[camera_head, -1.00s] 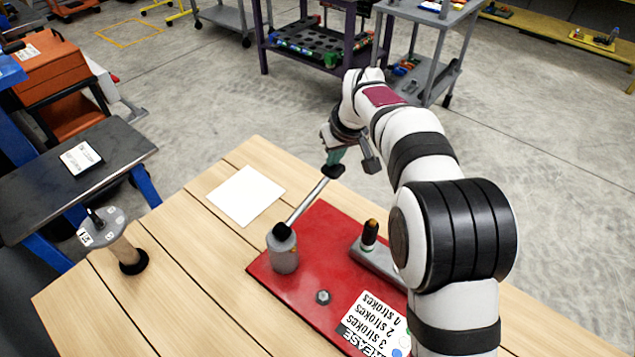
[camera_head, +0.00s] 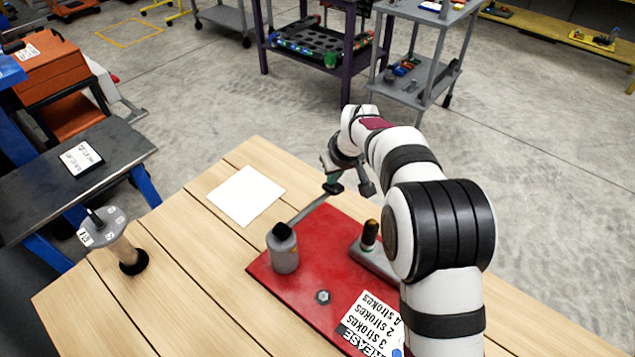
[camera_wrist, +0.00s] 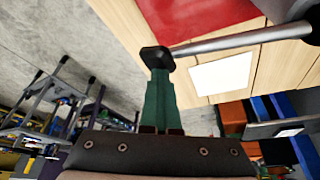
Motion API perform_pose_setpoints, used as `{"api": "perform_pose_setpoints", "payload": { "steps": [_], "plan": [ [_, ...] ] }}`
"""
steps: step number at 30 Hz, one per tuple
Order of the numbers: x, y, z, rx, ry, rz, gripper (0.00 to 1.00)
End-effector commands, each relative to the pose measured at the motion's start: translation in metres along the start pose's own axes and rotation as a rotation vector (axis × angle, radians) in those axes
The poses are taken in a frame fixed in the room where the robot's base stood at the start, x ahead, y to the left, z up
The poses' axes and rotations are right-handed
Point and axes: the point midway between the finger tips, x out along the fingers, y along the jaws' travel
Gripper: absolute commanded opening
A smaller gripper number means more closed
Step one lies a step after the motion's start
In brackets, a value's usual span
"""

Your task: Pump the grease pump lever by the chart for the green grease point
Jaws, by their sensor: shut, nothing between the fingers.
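The grease pump (camera_head: 284,252) is a grey cylinder on a red base plate (camera_head: 290,285). Its metal lever (camera_head: 308,210) slopes up from a black pivot to my gripper (camera_head: 333,188). In the wrist view, my green fingers (camera_wrist: 160,98) are shut, with a black piece at their tips against the end of the lever (camera_wrist: 240,41). I cannot tell whether that piece is the lever's knob. The white chart (camera_head: 371,325) reads upside down "4 strokes", "2 strokes", "3 strokes". A blue dot shows at its edge; my arm hides the other markers. I cannot make out a green grease point.
A black-and-orange handle (camera_head: 370,234) stands on a grey block on the plate, close to my arm. A hex bolt (camera_head: 323,297) sits nearer. A white sheet (camera_head: 246,195) lies on the wooden table. A tilted grey disc (camera_head: 104,228) on a post stands left.

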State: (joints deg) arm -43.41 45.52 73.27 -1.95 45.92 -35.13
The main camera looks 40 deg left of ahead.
Motion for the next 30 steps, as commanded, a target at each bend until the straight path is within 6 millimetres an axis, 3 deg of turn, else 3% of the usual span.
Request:
{"api": "perform_pose_setpoints", "payload": {
  "steps": [7, 30],
  "plan": [
    [-0.008, -0.003, -0.002, 0.003, -0.006, -0.006, 0.00],
    [-0.109, -0.001, -0.046, 0.001, 0.000, -0.002, 0.00]
  ]
}}
